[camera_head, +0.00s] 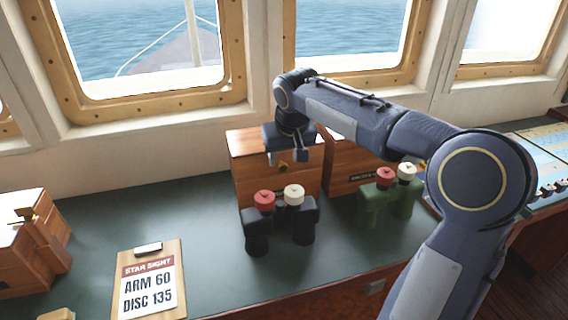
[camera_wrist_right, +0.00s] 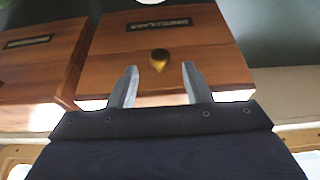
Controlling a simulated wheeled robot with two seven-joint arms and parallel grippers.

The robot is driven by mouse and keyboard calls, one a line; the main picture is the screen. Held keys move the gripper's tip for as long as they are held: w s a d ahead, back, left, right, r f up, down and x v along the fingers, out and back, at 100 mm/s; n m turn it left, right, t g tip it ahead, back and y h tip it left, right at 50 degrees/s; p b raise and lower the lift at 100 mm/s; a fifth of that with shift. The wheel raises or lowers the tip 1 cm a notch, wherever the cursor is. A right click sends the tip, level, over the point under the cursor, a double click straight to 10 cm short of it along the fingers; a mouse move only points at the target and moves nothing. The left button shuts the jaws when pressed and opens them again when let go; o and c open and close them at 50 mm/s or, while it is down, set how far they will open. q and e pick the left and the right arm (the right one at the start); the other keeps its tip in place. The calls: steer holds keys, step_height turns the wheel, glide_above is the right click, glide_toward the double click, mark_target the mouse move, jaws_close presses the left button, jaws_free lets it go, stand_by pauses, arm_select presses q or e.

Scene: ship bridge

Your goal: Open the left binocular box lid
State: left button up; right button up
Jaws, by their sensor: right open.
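The left binocular box (camera_head: 248,170) is a brown wooden box at the back of the counter, and its lid looks shut. My right gripper (camera_head: 287,158) is open in front of the box at the knob. In the right wrist view the knob (camera_wrist_right: 159,60) lies between and just beyond the tips of the two open fingers (camera_wrist_right: 159,68); I see no contact. The box's dark label (camera_wrist_right: 158,25) shows there too. My arm hides part of the box top. My left gripper is not in view.
A second wooden box (camera_head: 345,178) stands close at the right; my arm covers part of it. Black binoculars (camera_head: 257,232) and green binoculars (camera_head: 372,205) stand in front. A clipboard (camera_head: 150,280) lies at left. The counter (camera_head: 190,195) between is clear. Windows rise behind.

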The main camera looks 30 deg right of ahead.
mark_target(283, 164)
steer(key=shift+x, duration=1.55)
steer(key=shift+c, duration=0.4)
jaws_close()
